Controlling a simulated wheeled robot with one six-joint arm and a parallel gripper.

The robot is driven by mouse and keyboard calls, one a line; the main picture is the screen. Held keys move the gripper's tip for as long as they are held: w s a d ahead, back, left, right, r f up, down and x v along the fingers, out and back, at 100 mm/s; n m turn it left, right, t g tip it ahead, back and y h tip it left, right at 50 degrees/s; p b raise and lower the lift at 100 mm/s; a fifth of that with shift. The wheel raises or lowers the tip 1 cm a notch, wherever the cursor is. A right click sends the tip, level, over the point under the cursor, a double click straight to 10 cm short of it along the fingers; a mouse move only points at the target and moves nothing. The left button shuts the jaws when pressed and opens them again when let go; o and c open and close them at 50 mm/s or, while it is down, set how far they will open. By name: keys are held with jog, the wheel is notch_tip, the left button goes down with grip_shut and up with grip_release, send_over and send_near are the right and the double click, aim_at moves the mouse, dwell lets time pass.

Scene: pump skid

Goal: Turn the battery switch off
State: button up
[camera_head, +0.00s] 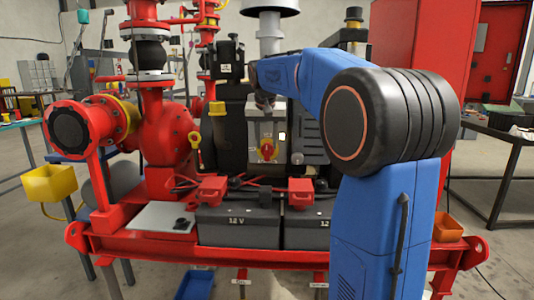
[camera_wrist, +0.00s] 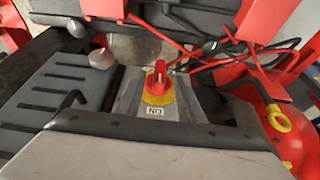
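The battery switch (camera_head: 267,150) is a red rotary handle on a yellow plate, on the front of a grey box (camera_head: 254,131) above the batteries. In the wrist view the red handle (camera_wrist: 159,78) stands near the middle, its long side roughly up and down. An inverted ON label (camera_wrist: 155,111) shows below it there. My gripper (camera_head: 265,100) is just above the grey box, apart from the handle. Its fingers are too small and dark in the head view to tell if they are open, and I cannot make them out in the wrist view. Nothing is seen held.
Two black 12 V batteries (camera_head: 238,222) with red terminal covers (camera_head: 213,190) stand below the switch on the red skid frame (camera_head: 130,241). Red cables (camera_wrist: 215,58) run near the switch. A yellow-handled part (camera_head: 195,141) is left of it. The space in front of the switch looks clear.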

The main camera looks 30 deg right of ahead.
aim_at(267, 146)
jog(key=shift+x, duration=2.6)
jog(key=shift+r, duration=0.1)
grip_shut()
